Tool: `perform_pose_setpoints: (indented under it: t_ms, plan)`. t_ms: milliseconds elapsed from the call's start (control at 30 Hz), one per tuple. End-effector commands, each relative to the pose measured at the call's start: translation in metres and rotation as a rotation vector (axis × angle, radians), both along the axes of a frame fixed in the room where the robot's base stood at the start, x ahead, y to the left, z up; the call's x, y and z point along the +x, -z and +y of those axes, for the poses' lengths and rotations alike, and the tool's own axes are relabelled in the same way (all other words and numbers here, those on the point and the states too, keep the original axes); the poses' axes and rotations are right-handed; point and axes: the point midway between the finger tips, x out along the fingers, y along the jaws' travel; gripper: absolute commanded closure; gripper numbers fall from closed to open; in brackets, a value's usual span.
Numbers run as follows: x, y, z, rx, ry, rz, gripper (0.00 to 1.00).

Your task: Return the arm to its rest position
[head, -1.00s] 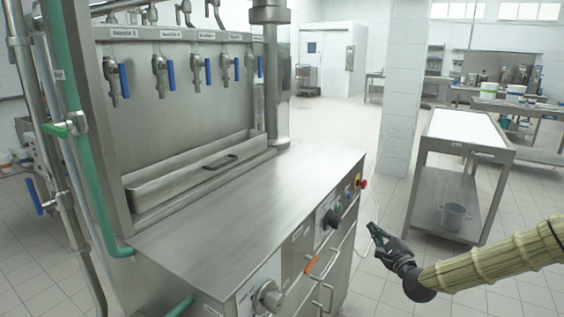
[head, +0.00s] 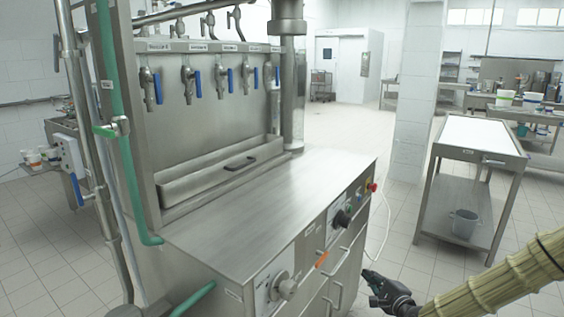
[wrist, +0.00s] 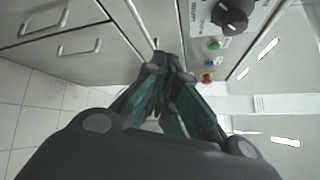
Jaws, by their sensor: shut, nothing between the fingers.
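My gripper (head: 372,281) is at the lower right in the head view, in front of the filler's control side, with my sleeved arm reaching in from the right edge. It is apart from the machine and holds nothing. In the wrist view my gripper's teal fingers (wrist: 170,75) meet at their tips, shut and empty. Beyond them show the cup filler's front panel with a black knob (wrist: 229,16) and a red button (wrist: 208,77).
The steel cup filler (head: 255,205) stands close on the left, with several blue-handled nozzles above a trough. A white-topped cart (head: 475,135) with a bucket (head: 464,223) on its lower shelf stands at right. Tiled floor between them is clear.

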Motion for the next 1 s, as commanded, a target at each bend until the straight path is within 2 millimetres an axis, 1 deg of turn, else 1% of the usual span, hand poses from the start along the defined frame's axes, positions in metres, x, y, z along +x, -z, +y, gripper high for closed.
perform_pose_setpoints:
  t_ms: [33, 67, 167, 200, 267, 300, 367, 400, 467, 500, 567, 600, 667, 700, 733, 767, 800, 833, 867, 900, 1000]
  plan:
    - [-0.010, 0.011, 0.012, -0.046, -0.026, 0.032, 1.00]
    - [-0.017, 0.019, 0.018, -0.076, -0.040, 0.050, 1.00]
    - [-0.046, 0.048, 0.040, -0.205, -0.107, 0.124, 1.00]
    - [-0.061, 0.062, 0.049, -0.261, -0.140, 0.157, 1.00]
    - [-0.084, 0.081, 0.060, -0.348, -0.192, 0.203, 1.00]
    - [-0.100, 0.093, 0.068, -0.405, -0.232, 0.233, 1.00]
    - [-0.126, 0.110, 0.076, -0.489, -0.290, 0.277, 1.00]
    - [-0.143, 0.120, 0.081, -0.546, -0.334, 0.305, 1.00]
    - [-0.170, 0.135, 0.087, -0.627, -0.399, 0.345, 1.00]
    - [-0.188, 0.143, 0.090, -0.681, -0.445, 0.371, 1.00]
    - [-0.217, 0.155, 0.093, -0.760, -0.518, 0.408, 1.00]
    - [-0.235, 0.162, 0.095, -0.811, -0.567, 0.432, 1.00]
    - [-0.265, 0.171, 0.095, -0.886, -0.647, 0.465, 1.00]
    - [-0.284, 0.175, 0.095, -0.934, -0.701, 0.487, 1.00]
    - [-0.299, 0.178, 0.094, -0.970, -0.743, 0.503, 1.00]
    - [-0.313, 0.181, 0.093, -1.005, -0.786, 0.517, 1.00]
    - [-0.333, 0.184, 0.091, -1.051, -0.845, 0.537, 1.00]
    - [-0.347, 0.185, 0.090, -1.084, -0.889, 0.550, 1.00]
    - [-0.362, 0.186, 0.088, -1.115, -0.934, 0.563, 1.00]
    - [-0.381, 0.187, 0.084, -1.157, -0.995, 0.580, 1.00]
    - [-0.424, 0.186, 0.075, -1.247, -1.142, 0.613, 1.00]
